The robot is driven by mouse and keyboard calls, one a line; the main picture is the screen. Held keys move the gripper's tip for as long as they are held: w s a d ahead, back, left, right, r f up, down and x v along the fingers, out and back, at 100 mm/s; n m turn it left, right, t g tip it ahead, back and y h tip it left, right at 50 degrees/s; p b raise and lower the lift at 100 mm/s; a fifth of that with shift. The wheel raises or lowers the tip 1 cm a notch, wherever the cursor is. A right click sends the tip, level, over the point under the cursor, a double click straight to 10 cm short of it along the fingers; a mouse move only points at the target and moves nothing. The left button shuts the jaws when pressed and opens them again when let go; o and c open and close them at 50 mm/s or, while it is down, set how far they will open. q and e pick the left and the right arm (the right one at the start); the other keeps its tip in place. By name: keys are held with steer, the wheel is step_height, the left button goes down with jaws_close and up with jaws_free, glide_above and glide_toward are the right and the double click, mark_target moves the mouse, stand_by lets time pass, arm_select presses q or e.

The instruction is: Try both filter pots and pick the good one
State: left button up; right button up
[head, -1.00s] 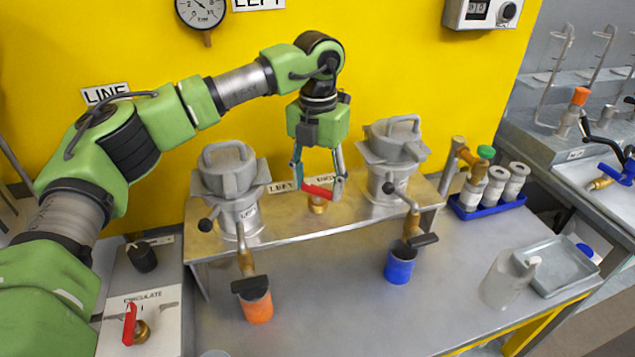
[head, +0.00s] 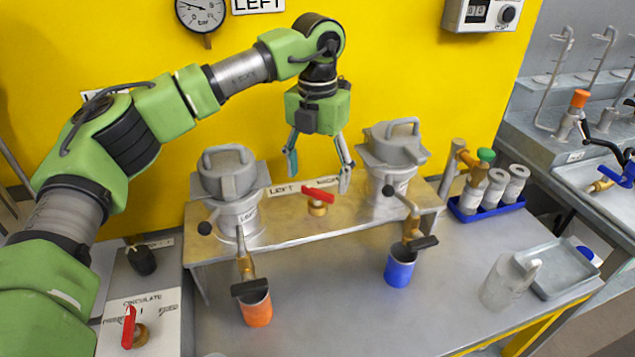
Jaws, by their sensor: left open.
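Two grey lidded filter pots stand on a raised metal shelf. The left filter pot (head: 228,185) has a tap above an orange cup (head: 257,311). The right filter pot (head: 391,160) has a tap above a blue cup (head: 400,268). My right gripper is not in view.
A panel marked CIRCULATE with a red-handled valve (head: 129,327) is at the lower left. A blue tray (head: 487,211) with white cylinders, a clear jug (head: 505,282) and a grey tray (head: 556,268) are at the right. The bench front centre is clear.

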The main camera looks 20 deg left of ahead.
mark_target(318, 190)
arm_select(q)
step_height(318, 190, up, 9)
